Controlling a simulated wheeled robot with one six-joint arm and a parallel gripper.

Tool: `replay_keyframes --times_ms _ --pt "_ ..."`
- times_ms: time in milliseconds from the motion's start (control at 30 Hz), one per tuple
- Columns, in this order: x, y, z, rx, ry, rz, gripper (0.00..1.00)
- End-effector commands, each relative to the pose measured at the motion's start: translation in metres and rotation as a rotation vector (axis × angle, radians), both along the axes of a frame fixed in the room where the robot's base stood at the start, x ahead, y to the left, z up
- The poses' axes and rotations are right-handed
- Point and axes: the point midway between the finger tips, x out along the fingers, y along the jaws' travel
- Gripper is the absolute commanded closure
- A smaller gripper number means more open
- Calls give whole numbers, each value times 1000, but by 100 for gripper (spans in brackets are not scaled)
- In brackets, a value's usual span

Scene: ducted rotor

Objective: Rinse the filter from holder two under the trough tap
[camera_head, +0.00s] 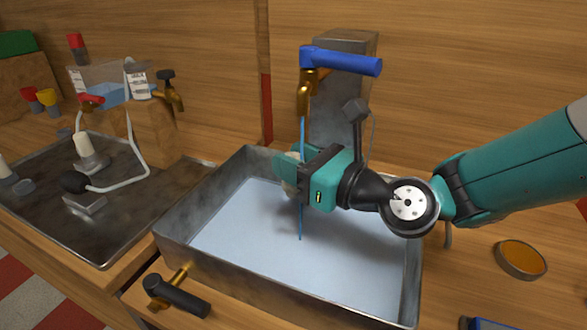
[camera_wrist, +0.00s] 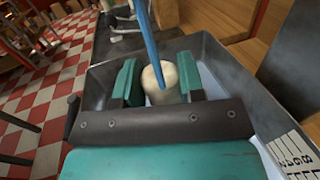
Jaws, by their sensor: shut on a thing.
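My gripper (camera_head: 290,172) is shut on a cream cylindrical filter (camera_wrist: 158,84) and holds it above the metal trough (camera_head: 365,309). In the wrist view the filter sits between the two teal fingers; in the head view they mostly hide it. The brass trough tap (camera_head: 304,96) with a blue lever (camera_head: 341,61) stands above it. A thin blue water stream (camera_head: 302,130) runs from the tap down into the trough. In the wrist view the stream (camera_wrist: 149,45) meets the filter's top. Which holder the filter came from cannot be told.
A dark metal tray (camera_head: 110,239) at left bears another pale cylinder on a small block (camera_head: 86,144) and a bent grey tube (camera_head: 143,160). A black-handled brass valve (camera_head: 177,296) is at the trough's front. An orange-topped round dish (camera_head: 521,258) lies at right.

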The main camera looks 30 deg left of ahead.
Motion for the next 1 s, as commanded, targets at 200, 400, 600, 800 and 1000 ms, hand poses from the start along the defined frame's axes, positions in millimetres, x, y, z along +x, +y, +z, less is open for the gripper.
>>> replay_keyframes --times_ms 200,400,600,800,1000 --pt "0 1 0 0 0 0 87" --pt "-1 -4 -1 0 1 0 87" --pt "-3 -11 -1 -1 1 0 87" --pt "-3 -11 0 0 0 0 87" --pt "-3 -8 1 0 0 1 87"
